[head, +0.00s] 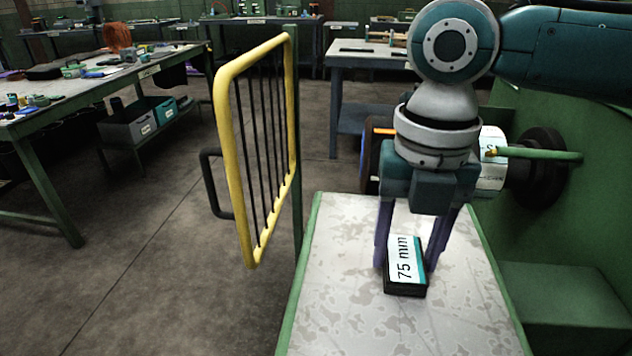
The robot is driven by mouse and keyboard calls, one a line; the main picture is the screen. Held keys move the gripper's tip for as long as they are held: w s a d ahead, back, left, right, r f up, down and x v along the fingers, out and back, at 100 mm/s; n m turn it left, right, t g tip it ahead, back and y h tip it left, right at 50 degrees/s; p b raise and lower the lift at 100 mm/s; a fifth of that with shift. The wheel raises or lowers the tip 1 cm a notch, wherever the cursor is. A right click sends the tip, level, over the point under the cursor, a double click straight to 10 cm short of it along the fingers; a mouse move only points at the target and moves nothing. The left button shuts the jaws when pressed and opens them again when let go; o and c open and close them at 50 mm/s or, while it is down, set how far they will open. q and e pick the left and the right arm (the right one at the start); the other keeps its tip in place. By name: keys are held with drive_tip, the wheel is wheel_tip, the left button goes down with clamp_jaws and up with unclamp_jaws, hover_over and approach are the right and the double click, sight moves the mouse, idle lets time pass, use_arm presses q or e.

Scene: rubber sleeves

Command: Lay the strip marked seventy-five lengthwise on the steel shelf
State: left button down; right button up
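My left gripper is not in view.
A yellow barred gate (228,155) stands left of the shelf. A green machine housing (560,305) and a dark round wheel (537,168) with a green rod (545,153) are at the right. Workbenches line the back and left. The near part of the shelf is clear.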

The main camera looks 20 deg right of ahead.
drive_tip(key=o, duration=0.5)
